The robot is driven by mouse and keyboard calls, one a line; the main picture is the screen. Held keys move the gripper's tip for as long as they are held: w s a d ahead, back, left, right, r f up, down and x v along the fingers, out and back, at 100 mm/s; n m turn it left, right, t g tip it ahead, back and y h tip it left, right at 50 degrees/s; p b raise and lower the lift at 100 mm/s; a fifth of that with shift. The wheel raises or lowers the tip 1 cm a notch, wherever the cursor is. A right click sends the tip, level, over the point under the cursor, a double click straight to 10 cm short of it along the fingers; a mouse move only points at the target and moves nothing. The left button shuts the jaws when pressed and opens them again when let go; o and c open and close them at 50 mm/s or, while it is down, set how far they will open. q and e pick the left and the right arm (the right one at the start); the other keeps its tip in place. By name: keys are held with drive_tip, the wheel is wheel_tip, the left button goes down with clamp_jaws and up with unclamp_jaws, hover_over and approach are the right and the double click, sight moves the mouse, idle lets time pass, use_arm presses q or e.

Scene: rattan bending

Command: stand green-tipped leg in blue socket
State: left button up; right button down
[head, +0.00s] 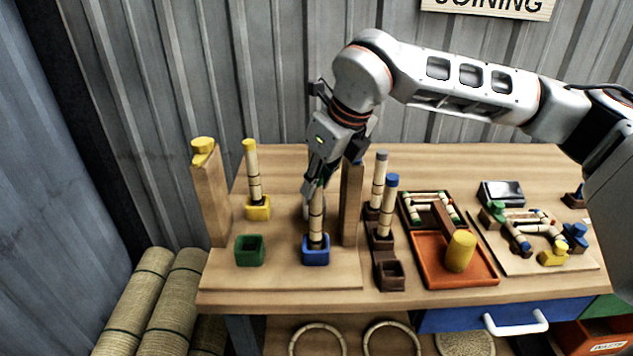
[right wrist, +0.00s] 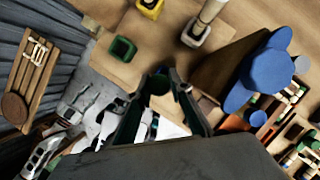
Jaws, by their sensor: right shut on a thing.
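A rattan leg (head: 316,222) with dark bands stands upright, its lower end inside the blue socket (head: 316,257) on the wooden board. My right gripper (head: 317,184) comes down from above and is shut on the leg's upper end. The fingers mostly hide the leg's top in the head view. In the right wrist view a round green tip (right wrist: 159,84) shows between the fingers. My left gripper is not in view.
The green socket (head: 249,250) is empty. A yellow-tipped leg (head: 252,175) stands in the yellow socket (head: 258,208). A tall brown post (head: 350,212) rises close right of the held leg. A dark rack (head: 388,272) holds grey- and blue-tipped legs. An orange tray (head: 430,274) lies farther right.

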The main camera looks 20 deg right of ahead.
drive_tip(key=shift+f+b, duration=0.3)
idle(0.6)
drive_tip(key=c, duration=1.7)
unclamp_jaws()
drive_tip(key=shift+r, duration=0.15)
drive_tip(key=shift+r+p, duration=2.4)
drive_tip(key=shift+r, duration=2.05)
drive_tip(key=shift+s+f, duration=0.15)
